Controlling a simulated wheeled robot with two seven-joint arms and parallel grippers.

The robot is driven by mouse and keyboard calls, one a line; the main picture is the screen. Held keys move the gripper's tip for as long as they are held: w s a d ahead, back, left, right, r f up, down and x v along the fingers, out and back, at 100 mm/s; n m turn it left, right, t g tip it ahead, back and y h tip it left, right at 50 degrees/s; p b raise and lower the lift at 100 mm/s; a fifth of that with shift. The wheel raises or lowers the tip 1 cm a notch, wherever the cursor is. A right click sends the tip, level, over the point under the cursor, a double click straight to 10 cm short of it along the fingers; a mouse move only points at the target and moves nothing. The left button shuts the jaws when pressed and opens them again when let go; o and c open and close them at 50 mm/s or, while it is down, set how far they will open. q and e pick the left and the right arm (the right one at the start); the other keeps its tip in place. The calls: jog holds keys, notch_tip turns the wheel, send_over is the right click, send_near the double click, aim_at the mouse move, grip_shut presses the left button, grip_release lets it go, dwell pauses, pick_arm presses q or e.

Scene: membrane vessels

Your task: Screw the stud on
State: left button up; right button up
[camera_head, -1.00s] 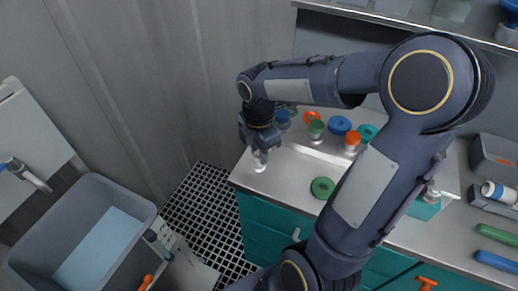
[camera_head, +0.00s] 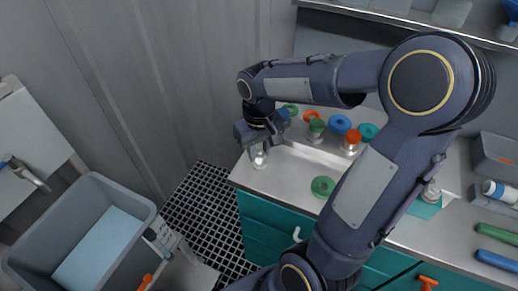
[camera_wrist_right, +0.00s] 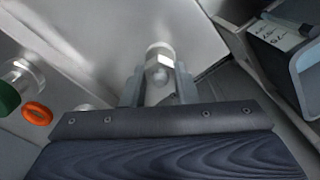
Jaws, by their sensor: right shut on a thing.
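My right gripper (camera_head: 259,148) is at the left end of the metal counter, pointing down, with its fingers shut on a small shiny metal piece, seemingly the stud. In the right wrist view the stud (camera_wrist_right: 158,73) shows between the two fingers (camera_wrist_right: 159,88), with a pale cylindrical part beyond it. In the head view a small silvery fitting (camera_head: 259,161) stands on the counter just under the fingertips. I cannot tell how far the stud and the fitting are joined. My left gripper is out of view.
A green ring (camera_head: 322,187) lies on the counter. Several fittings with coloured tops stand behind, among them an orange one (camera_head: 353,137) and a blue one (camera_head: 340,124). A grey bin (camera_head: 84,190) stands at the left. Black grating (camera_head: 207,205) covers the floor between.

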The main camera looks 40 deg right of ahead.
jog(key=shift+m, duration=0.3)
jog(key=o, duration=1.1)
jog(key=shift+c, duration=0.2)
